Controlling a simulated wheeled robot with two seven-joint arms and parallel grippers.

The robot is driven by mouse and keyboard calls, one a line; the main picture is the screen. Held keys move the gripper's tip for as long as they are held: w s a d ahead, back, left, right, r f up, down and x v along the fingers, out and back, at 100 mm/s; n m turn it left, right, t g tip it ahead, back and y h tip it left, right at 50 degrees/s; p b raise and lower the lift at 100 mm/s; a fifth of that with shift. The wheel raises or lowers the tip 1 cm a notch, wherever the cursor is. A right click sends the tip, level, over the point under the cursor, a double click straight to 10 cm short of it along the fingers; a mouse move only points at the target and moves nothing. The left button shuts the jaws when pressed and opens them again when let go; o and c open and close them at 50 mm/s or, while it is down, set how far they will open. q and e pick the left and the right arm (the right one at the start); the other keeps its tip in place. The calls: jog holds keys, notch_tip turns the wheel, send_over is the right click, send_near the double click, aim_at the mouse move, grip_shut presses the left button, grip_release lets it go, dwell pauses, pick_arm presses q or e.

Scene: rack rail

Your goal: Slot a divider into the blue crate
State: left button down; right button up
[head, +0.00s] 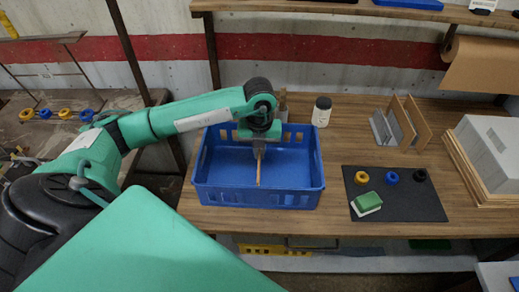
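The blue crate (305,198) stands on the wooden table, open side up. My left gripper (259,152) points down over the middle of the crate. It appears shut on a thin brown divider (259,174), seen nearly edge-on. The divider hangs upright, with its lower part inside the crate's outline; whether it touches the floor or sits in a slot I cannot tell. More upright panels, brown (417,122) and grey (381,128), stand in a group to the right. My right gripper is not in view.
A white jar with a dark lid (321,112) stands behind the crate. A black mat (395,205) holds yellow, blue and black rings and a green-and-white block (366,204). A grey block on boards (490,145) is at far right. A shelf (340,8) runs above.

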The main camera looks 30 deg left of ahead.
pick_arm(q)
jog(key=shift+f+b, duration=0.6)
jog(key=shift+f, duration=0.25)
jog(key=c, duration=1.5)
grip_release()
jog(key=shift+c, duration=0.2)
notch_tip(320, 180, up, 14)
jog(key=b, duration=0.2)
jog(key=shift+f, duration=0.1)
